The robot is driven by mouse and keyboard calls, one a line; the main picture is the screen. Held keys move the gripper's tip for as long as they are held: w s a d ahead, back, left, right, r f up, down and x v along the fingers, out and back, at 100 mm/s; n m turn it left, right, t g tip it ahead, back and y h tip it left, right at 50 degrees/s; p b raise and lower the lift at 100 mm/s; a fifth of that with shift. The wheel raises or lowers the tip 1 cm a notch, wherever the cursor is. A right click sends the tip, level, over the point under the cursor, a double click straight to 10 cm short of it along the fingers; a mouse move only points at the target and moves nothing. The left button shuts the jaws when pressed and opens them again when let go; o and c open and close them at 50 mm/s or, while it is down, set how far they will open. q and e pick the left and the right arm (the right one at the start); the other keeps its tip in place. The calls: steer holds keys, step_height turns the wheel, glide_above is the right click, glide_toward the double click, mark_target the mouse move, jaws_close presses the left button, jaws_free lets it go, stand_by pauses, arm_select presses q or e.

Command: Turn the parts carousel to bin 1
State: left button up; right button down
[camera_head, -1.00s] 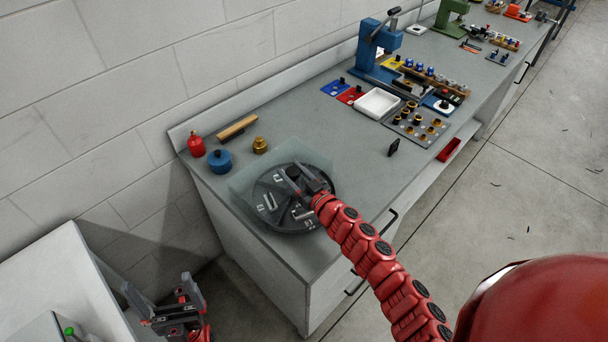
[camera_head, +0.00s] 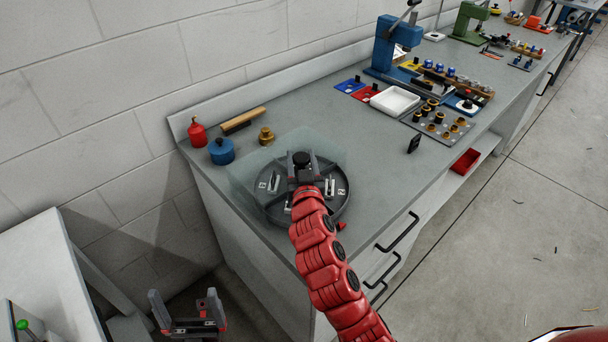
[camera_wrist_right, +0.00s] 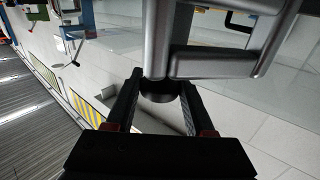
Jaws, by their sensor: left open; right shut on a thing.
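The parts carousel (camera_head: 338,205) is a round dark tray near the left end of the grey bench, with metal parts and white marks in its bins. A translucent cover lies over its back left part. A black knob (camera_head: 301,158) stands at its middle; it also shows in the wrist view (camera_wrist_right: 158,97). My right gripper (camera_head: 303,170) is shut on this knob, and its arm hides the carousel's front. A small red piece (camera_head: 341,226) is at the front right rim. I cannot read the bin numbers surely. My left gripper (camera_head: 186,310) is open and empty, low beside the bench.
A red bottle (camera_head: 197,133), blue pot (camera_head: 221,151), brass piece (camera_head: 266,136) and wooden-handled brush (camera_head: 243,121) stand behind the carousel. A small black upright piece (camera_head: 413,144) and a white tray (camera_head: 395,100) are to the right.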

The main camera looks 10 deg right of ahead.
steer(key=shift+f+m+g+h+b, duration=0.2)
steer(key=shift+m+h+b, duration=0.75)
steer(key=shift+b, duration=1.5)
steer(key=shift+f+m+g+h+b, duration=0.1)
steer(key=shift+m+g+h+b, duration=0.4)
steer(key=shift+h+b, duration=1.45)
steer(key=shift+f+m+g+h+b, duration=0.1)
steer(key=shift+m+h+b, duration=0.65)
steer(key=shift+b, duration=2.2)
steer(key=shift+r+m+g+h+b, duration=0.2)
steer(key=shift+m+g+h+b, duration=0.25)
steer(key=shift+b, duration=0.7)
steer(key=shift+r+m, duration=0.15)
steer(key=shift+m, duration=0.1)
steer(key=shift+c, duration=1.3)
jaws_free()
steer(key=v, duration=1.7)
